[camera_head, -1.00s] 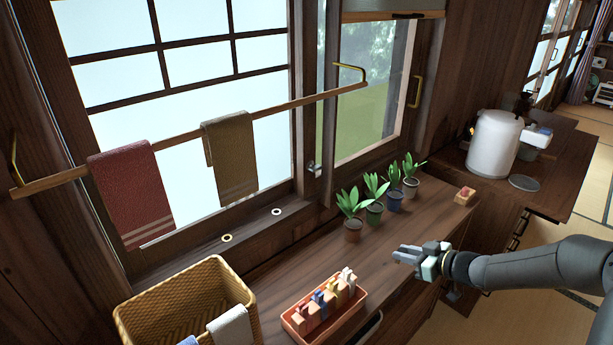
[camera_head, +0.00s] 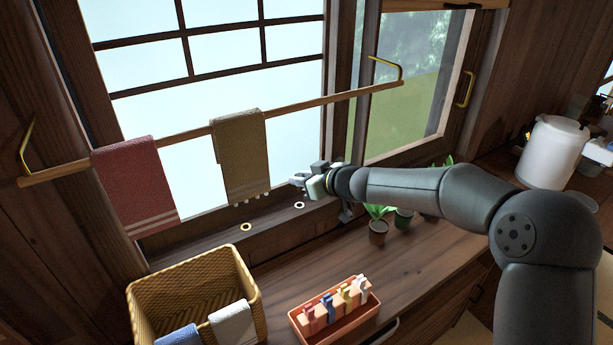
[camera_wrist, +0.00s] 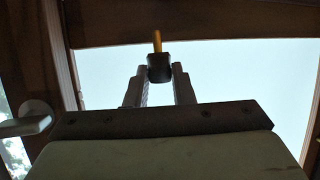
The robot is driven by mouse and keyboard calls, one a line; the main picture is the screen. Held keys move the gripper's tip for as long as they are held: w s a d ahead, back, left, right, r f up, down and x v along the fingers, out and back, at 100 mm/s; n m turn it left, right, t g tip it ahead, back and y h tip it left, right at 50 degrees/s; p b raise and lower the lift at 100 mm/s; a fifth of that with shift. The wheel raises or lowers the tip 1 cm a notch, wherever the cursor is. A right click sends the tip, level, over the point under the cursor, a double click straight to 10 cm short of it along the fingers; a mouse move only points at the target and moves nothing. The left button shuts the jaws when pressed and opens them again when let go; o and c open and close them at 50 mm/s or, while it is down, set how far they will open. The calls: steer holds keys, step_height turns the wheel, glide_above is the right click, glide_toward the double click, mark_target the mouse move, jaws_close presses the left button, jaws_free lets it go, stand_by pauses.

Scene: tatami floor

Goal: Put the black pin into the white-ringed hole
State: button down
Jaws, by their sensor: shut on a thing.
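My gripper (camera_head: 298,181) is in front of the window, just above the sill ledge. In the wrist view, my gripper (camera_wrist: 158,78) is shut on the black pin (camera_wrist: 159,68), whose dark block sits between the fingertips and whose yellow shaft points away from me. The pin cannot be made out in the head view. The white-ringed hole (camera_head: 299,205) is in the ledge, a little below my fingertips in the picture. The pin is apart from the ring in the head view.
A towel rail (camera_head: 310,103) with a red towel (camera_head: 135,185) and an olive towel (camera_head: 240,155) crosses the window above. A wicker basket (camera_head: 140,300), a tray of coloured pegs (camera_head: 345,325) and potted plants (camera_head: 378,230) stand on the bench below.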

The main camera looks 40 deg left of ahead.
steer(key=shift+f, duration=1.95)
steer(key=shift+f+b, duration=0.25)
steer(key=shift+b, duration=1.8)
steer(key=shift+f+b, duration=1.15)
steer(key=shift+b, duration=1.6)
stand_by(1.2)
